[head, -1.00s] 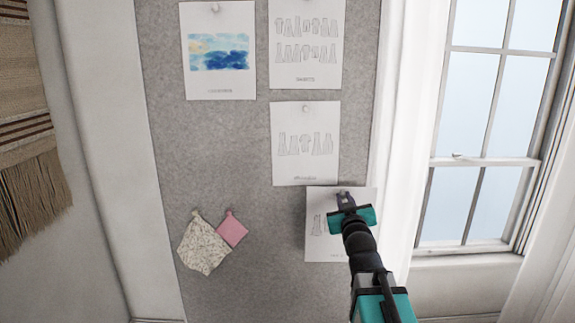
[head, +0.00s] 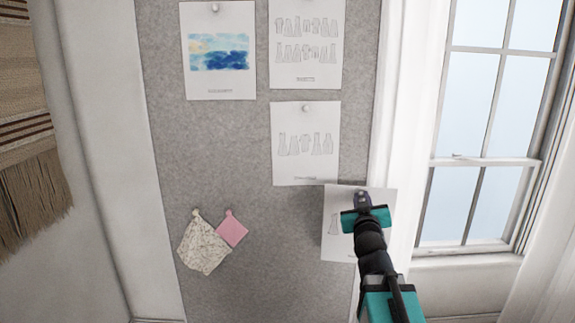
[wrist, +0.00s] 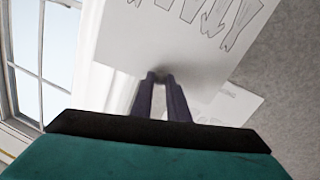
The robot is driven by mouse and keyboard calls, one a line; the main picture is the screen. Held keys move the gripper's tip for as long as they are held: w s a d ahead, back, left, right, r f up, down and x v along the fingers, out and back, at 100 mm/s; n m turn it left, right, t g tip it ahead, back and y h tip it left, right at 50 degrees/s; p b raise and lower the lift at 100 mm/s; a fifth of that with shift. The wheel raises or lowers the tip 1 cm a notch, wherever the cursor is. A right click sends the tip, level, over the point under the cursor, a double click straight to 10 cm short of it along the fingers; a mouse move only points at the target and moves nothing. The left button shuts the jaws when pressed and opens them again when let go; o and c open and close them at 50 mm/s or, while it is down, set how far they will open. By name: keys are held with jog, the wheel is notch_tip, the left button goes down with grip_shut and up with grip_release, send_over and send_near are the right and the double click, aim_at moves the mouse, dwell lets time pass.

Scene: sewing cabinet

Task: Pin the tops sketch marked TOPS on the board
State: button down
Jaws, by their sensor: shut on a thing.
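My gripper (head: 362,198) is shut on the top edge of a white sheet (head: 341,247) with garment outlines. The sheet hangs nearly upright at the lower right of the grey board (head: 265,250), and its right part reaches past the board's edge. A shadow at its left suggests a small gap from the board. My gripper and arm cover much of its drawing, and I cannot read its label. In the wrist view my fingertips (wrist: 160,77) meet the edge of the sheet (wrist: 170,40), and outlines show on it.
A garment sketch (head: 305,170) is pinned just above and left of the held sheet. Another sketch (head: 305,70) and a blue watercolour (head: 218,85) are pinned higher. Cream (head: 203,248) and pink (head: 232,229) fabric swatches hang lower left. A window (head: 490,140) is at right. Bare board lies between.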

jog(key=shift+s+d+r+m+h, duration=0.15)
jog(key=shift+d+r, duration=0.05)
jog(key=shift+d, duration=0.25)
jog(key=shift+s+d+r+m+h, duration=0.15)
jog(key=shift+d+r, duration=0.05)
jog(key=shift+d, duration=0.2)
